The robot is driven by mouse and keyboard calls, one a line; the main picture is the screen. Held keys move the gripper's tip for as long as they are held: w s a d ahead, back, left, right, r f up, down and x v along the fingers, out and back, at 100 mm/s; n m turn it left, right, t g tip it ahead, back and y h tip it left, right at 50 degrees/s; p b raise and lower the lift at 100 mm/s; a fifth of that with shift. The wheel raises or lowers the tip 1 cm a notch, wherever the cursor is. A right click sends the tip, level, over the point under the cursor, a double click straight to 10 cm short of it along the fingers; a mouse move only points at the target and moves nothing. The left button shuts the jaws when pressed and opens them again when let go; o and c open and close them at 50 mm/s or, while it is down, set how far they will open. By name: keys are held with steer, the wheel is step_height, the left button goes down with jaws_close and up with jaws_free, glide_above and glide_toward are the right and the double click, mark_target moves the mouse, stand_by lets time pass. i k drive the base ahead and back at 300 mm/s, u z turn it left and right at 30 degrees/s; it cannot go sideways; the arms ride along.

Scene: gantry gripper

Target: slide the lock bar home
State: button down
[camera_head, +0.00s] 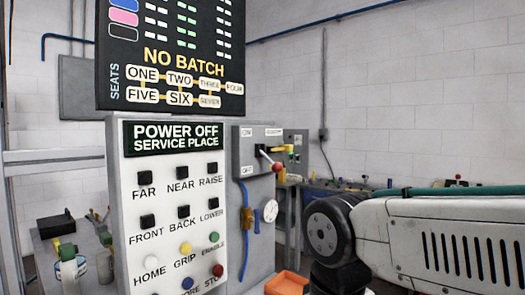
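A grey switch box (248,160) with ON and OFF labels stands right of the white button panel (131,262). A pale lever with a red knob (277,167) sticks out of its front, angled down to the right. A small yellow and green piece (281,149) shows just above the knob. I cannot tell for sure which part is the lock bar. My white arm link and dark joint fill the lower right. My gripper is out of view.
The panel display (175,138) reads POWER OFF, SERVICE PLACE. A black board (170,25) above reads NO BATCH. A blue cable and a round white dial (270,211) sit below the switch box. An orange bin (287,283) is at the bottom. Benches stand behind.

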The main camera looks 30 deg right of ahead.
mark_target(288, 149)
steer(key=u, duration=0.25)
steer(key=k, duration=0.35)
steer(key=z, duration=1.1)
steer(key=i, duration=0.85)
steer(key=u, duration=0.3)
